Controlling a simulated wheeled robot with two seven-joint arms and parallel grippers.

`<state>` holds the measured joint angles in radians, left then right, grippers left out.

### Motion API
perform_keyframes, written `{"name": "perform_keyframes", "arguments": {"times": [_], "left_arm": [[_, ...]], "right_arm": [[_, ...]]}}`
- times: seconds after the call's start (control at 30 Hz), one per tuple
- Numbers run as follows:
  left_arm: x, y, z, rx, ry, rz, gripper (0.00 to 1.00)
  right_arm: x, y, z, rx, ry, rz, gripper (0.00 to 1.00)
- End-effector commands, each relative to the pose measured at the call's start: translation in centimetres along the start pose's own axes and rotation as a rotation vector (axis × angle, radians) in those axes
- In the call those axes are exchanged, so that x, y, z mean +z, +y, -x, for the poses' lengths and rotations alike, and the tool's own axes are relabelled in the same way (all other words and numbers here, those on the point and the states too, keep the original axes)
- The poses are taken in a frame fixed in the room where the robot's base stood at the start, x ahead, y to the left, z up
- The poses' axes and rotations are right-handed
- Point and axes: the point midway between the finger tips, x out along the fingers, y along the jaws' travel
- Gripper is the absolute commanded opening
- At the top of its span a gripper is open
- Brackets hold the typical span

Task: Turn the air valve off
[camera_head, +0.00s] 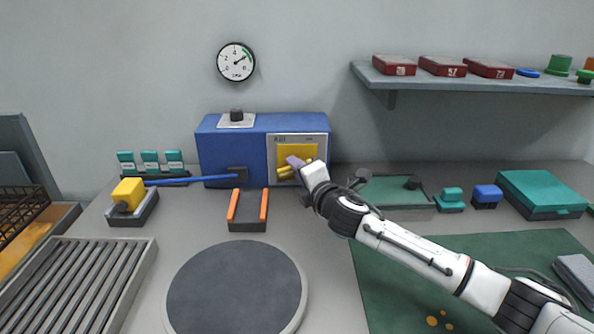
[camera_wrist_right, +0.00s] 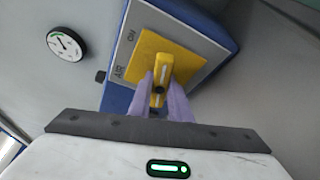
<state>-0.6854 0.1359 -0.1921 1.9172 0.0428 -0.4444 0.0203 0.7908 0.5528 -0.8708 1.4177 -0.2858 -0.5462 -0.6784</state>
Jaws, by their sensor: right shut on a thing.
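The air valve is a yellow handle (camera_wrist_right: 162,68) on a yellow plate (camera_wrist_right: 188,52), set in a pale panel on the front of a blue box (camera_head: 225,150). The panel carries the words AIR and ON. In the head view the handle (camera_head: 284,173) lies roughly sideways, partly hidden by my gripper. My right gripper (camera_head: 293,163) reaches in from the right. In the wrist view its two purple fingers (camera_wrist_right: 162,88) stand on either side of the handle, shut on it. My left gripper is not in view.
A pressure gauge (camera_head: 236,62) hangs on the wall, its needle pointing up and right toward the green band. A blue hose (camera_head: 180,181) runs from the box to a yellow block (camera_head: 128,194). An orange-edged fork (camera_head: 247,211) and a round grey plate (camera_head: 237,290) stand in front.

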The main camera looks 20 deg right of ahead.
Motion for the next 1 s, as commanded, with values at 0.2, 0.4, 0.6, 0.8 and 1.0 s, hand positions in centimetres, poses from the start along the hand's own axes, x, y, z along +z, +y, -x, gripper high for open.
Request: {"name": "perform_keyframes", "arguments": {"times": [0.2,0.4,0.6,0.8,1.0], "left_arm": [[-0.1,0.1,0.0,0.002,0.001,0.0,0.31],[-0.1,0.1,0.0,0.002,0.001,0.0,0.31],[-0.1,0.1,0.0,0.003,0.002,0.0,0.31],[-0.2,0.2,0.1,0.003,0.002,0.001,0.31],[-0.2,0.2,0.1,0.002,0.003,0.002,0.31]], "right_arm": [[0.0,-0.1,0.0,-0.002,-0.001,0.0,0.2],[0.0,-0.1,0.0,-0.002,-0.001,0.001,0.36],[0.0,0.0,0.1,-0.001,0.0,0.001,0.36],[0.0,-0.1,1.7,-0.001,0.0,0.001,0.36],[0.0,-0.1,5.2,-0.002,0.002,0.002,0.36]]}}
